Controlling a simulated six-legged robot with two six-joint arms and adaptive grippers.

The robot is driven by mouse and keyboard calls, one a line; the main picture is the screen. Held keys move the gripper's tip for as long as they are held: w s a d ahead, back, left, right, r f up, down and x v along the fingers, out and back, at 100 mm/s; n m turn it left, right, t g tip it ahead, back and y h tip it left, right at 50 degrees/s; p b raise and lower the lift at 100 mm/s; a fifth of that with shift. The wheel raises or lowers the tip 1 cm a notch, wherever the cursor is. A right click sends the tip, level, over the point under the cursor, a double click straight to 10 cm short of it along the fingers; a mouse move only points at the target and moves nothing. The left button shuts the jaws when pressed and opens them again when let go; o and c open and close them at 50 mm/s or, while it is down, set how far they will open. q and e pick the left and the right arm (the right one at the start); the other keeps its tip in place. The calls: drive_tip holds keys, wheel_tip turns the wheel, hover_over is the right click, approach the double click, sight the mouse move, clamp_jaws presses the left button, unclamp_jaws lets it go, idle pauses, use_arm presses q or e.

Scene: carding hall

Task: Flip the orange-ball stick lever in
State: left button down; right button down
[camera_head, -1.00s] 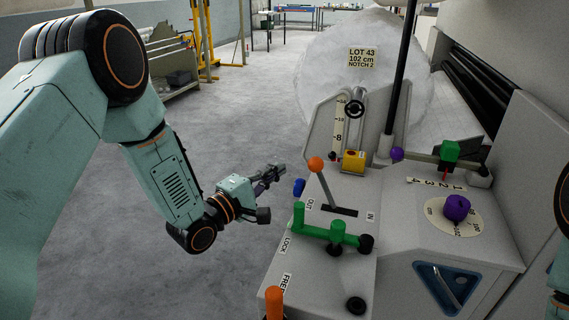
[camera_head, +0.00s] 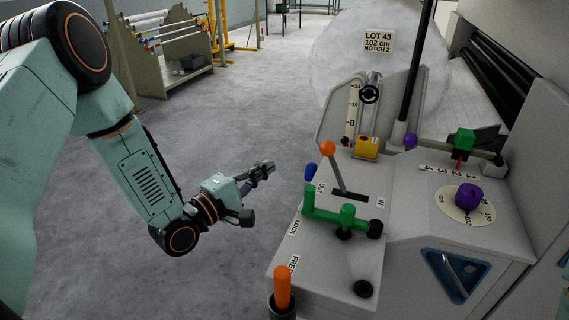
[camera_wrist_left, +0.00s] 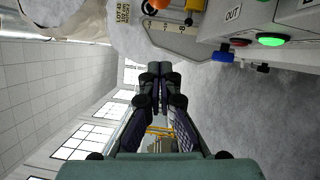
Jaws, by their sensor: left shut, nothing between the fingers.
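The stick lever with the orange ball (camera_head: 327,148) rises from a dark slot in the grey console in the head view. It leans left, toward the OUT label (camera_head: 320,188); the IN label (camera_head: 381,202) lies at the slot's right. My left gripper (camera_head: 269,166) is shut and empty, left of the lever and clear of the console, over the floor. In the left wrist view its fingers (camera_wrist_left: 160,70) are together, and the console edge with the OUT label (camera_wrist_left: 232,13) shows at upper right. My right gripper is not in view.
A green handle (camera_head: 338,217) stands in front of the slot, and a blue knob (camera_head: 310,171) sticks out at the console's left edge. An orange post (camera_head: 283,287) is nearer. A yellow block (camera_head: 367,147) and purple knob (camera_head: 467,196) lie beyond and right. Floor left is open.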

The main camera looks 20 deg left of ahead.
sight(336, 169)
use_arm(q)
drive_tip(key=shift+s+a+f+m+g+h+b, duration=0.25)
drive_tip(key=shift+a+f+m+g+h+b, duration=0.25)
drive_tip(key=shift+h, duration=0.55)
drive_tip(key=shift+s+a+f+m+g+h+b, duration=0.25)
drive_tip(key=shift+a+f+h+b, duration=0.3)
drive_tip(key=shift+h, duration=0.5)
drive_tip(key=shift+a, duration=0.15)
drive_tip(key=shift+w, duration=0.15)
drive_tip(key=s+d+r+b+x, duration=0.1)
drive_tip(key=d+b+x, duration=0.1)
drive_tip(key=x, duration=1)
drive_tip(key=shift+d, duration=0.35)
drive_tip(key=shift+s, duration=0.15)
